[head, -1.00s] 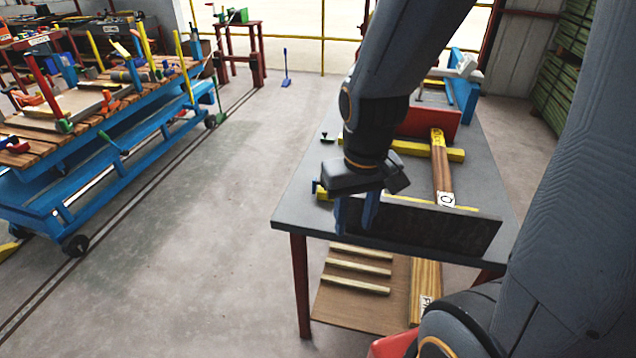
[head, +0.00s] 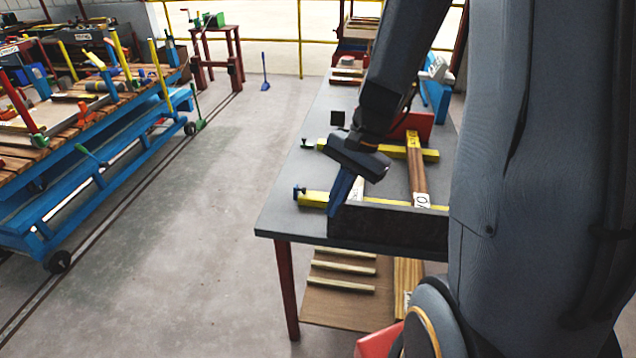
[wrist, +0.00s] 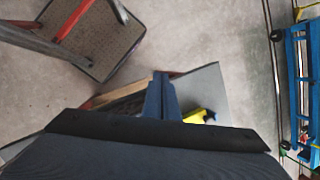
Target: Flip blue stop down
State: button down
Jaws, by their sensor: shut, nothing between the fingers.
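The blue stop (head: 298,191) is a small piece at the left end of the near yellow bar (head: 313,198), by the left edge of the grey table. It appears to stick up a little above the bar, but it is too small to tell its exact pose. My gripper (head: 334,212) is shut and empty, its blue fingers slanting down at the table's front, to the right of the stop and apart from it. In the wrist view the shut fingers (wrist: 160,95) stand beside the yellow bar's end (wrist: 198,116); the stop is not clear there.
The grey table (head: 285,215) has a dark front panel (head: 385,230) close to my fingers. A second yellow bar (head: 425,155) with a dark stop (head: 306,143) lies farther back. A blue cart (head: 95,205) stands at the left, with clear floor (head: 190,250) between.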

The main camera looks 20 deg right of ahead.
jog(key=w+d+r+m+t+y+p, duration=0.1)
jog(key=w+d+m+t+y+p, duration=0.2)
jog(key=w+m, duration=0.4)
jog(key=m+t+y+b, duration=0.2)
jog(key=m+b, duration=0.3)
jog(key=b, duration=0.1)
send_near(306, 192)
jog(key=v, duration=0.4)
jog(key=shift+s+a+r, duration=0.1)
jog(key=shift+s+r, duration=0.05)
jog(key=shift+s, duration=0.25)
jog(key=shift+w+d, duration=0.25)
jog(key=shift+w, duration=0.1)
jog(key=p+x, duration=0.2)
jog(key=x, duration=0.8)
jog(key=shift+d, duration=0.1)
